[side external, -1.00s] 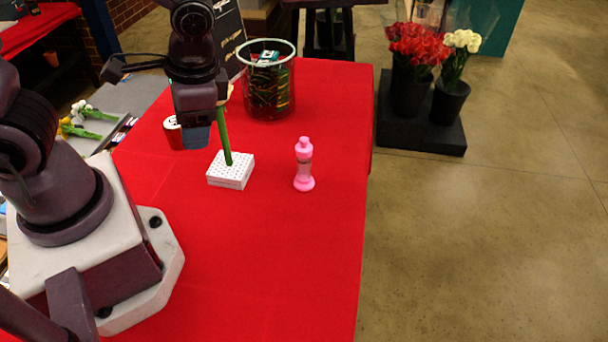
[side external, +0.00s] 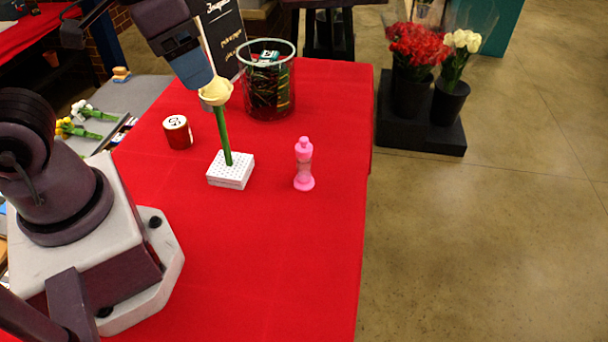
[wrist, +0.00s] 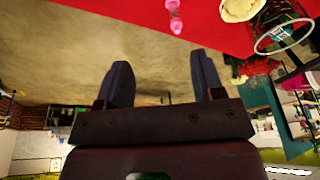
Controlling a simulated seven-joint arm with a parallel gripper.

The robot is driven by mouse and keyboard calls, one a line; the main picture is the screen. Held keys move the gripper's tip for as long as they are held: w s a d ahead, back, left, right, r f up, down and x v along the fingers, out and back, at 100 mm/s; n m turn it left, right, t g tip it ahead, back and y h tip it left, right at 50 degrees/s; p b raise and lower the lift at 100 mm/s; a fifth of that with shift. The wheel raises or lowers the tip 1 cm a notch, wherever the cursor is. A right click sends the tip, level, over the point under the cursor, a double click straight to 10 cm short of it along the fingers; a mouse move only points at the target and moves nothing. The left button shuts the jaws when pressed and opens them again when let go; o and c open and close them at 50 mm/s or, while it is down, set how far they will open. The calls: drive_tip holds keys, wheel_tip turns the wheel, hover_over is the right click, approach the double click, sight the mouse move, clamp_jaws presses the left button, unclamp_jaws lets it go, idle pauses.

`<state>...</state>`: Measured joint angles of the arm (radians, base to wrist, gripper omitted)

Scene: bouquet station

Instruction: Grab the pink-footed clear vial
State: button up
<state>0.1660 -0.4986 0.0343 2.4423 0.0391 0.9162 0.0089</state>
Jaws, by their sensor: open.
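The vial (side external: 304,168) stands upright on the red cloth, right of the white block. It has a pink cap, a clear middle and a pink foot. It also shows at the top edge of the wrist view (wrist: 174,12), partly cut off. My gripper (side external: 199,78) is up at the back left, tilted, by the cream flower head; I cannot tell if they touch. In the wrist view my gripper (wrist: 160,66) has its two fingers apart with nothing between them. The vial is well away from the fingers.
A white perforated block (side external: 231,172) holds the cream flower (side external: 216,92) upright on a green stem, left of the vial. A red can (side external: 177,132) and a glass container (side external: 268,84) stand further back. The cloth (side external: 270,260) in front of the vial is clear; its right edge is near.

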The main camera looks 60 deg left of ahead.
drive_tip(key=w+d+f+m+g+y, duration=0.3)
drive_tip(key=w+d+f+m+g, duration=0.1)
drive_tip(key=f, duration=0.4)
drive_tip(key=m+t+y, duration=0.7)
drive_tip(key=m+y, duration=0.7)
drive_tip(key=m, duration=0.2)
approach(305, 158)
drive_tip(key=shift+s+a+f, duration=0.2)
drive_tip(key=shift+s+a, duration=0.05)
drive_tip(key=shift+a, duration=0.15)
drive_tip(key=shift+w+r, duration=0.1)
drive_tip(key=shift+w, duration=0.15)
drive_tip(key=shift+m, duration=0.3)
drive_tip(key=x, duration=0.7)
drive_tip(key=shift+w+r, duration=0.1)
drive_tip(key=shift+r+x, duration=0.15)
drive_tip(key=shift+x, duration=1.25)
drive_tip(key=shift+r+x, duration=0.15)
drive_tip(key=shift+x, duration=1.25)
drive_tip(key=shift+w, duration=0.15)
drive_tip(key=shift+d, duration=0.1)
drive_tip(key=shift+c, duration=0.4)
clamp_jaws()
